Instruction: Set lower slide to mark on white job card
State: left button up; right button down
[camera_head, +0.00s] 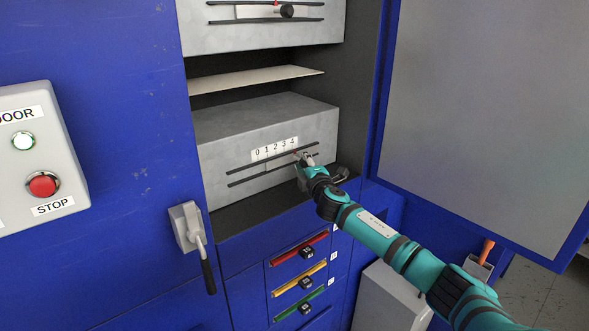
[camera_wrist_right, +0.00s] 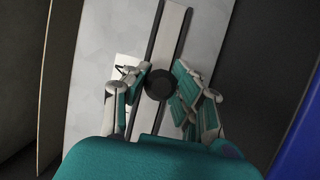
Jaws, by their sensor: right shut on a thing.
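The lower slide is a slotted track (camera_head: 262,168) between two dark rails on the front of the lower grey box (camera_head: 225,160). A white scale (camera_head: 274,149) marked 0 to 4 sits above it. My right gripper (camera_head: 307,160) is at the track's right end, below the 4. In the right wrist view, its fingers (camera_wrist_right: 160,88) are closed on both sides of the slide's round black knob (camera_wrist_right: 159,84). The gripper hides the knob's exact position against the scale. I cannot make out a white job card in either view. My left gripper is out of view.
An upper box has a similar slide with a black knob (camera_head: 287,11) and a red pointer. A pale shelf (camera_head: 255,79) lies between the boxes. An open door (camera_head: 485,110) stands right. Red, yellow and green sliders (camera_head: 305,282) are below; a lever handle (camera_head: 207,270) hangs left.

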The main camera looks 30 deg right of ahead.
jog(key=shift+d, duration=0.2)
jog(key=c, duration=1)
grip_release()
jog(key=shift+d, duration=0.2)
jog(key=shift+s+a, duration=0.1)
jog(key=shift+a, duration=0.1)
jog(key=v, duration=1.2)
jog(key=shift+f, duration=0.15)
